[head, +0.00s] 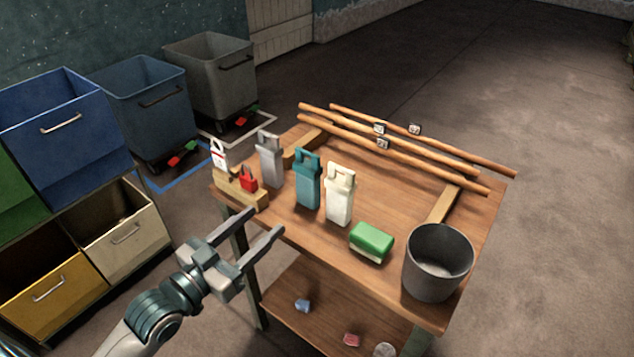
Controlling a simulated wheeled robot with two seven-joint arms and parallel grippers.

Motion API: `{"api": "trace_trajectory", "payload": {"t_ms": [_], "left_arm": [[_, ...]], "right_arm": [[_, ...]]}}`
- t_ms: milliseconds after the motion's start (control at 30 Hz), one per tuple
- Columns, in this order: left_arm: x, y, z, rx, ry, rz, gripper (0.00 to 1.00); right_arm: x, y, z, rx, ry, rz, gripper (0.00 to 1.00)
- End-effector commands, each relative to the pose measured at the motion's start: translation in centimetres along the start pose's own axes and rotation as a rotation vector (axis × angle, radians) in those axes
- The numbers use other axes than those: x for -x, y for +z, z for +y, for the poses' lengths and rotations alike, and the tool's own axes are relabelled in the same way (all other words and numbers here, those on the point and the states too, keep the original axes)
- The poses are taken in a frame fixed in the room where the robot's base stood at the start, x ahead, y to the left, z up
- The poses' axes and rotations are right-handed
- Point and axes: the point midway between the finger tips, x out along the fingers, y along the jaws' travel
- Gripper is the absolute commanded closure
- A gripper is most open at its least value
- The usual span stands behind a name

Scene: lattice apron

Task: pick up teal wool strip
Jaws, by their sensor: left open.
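The teal wool strip seems to be the teal upright piece (307,187) with a loop at its top, standing on the wooden table (330,245). It stands between a similar grey piece (270,165) on its left and a white piece (340,200) on its right. My left gripper (266,221) comes in from the lower left. It is open and empty, with its fingertips by the table's near left edge, apart from the teal piece. My right gripper is not in view.
A green-and-white sponge-like block (371,241) and a grey bucket (437,264) stand on the right. A wooden holder (240,190) with a red padlock (248,180) is at the left corner. Wooden poles (400,140) lie along the back. Bins (140,95) stand at left.

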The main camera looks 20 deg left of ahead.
Motion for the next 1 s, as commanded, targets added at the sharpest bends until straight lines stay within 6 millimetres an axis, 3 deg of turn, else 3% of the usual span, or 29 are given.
{"api": "trace_trajectory", "payload": {"t_ms": [467, 667, 1000], "left_arm": [[-0.5, -0.1, 0.0, 0.0, 0.0, 0.002, 0.47], [-2.5, -0.3, 0.0, -0.001, 0.0, 0.003, 0.47], [-7.8, -0.3, 0.0, 0.0, 0.0, 0.003, 0.47]], "right_arm": [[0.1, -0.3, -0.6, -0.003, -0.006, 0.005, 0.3], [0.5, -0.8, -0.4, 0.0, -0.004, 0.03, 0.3], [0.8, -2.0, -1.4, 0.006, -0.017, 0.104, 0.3]]}}
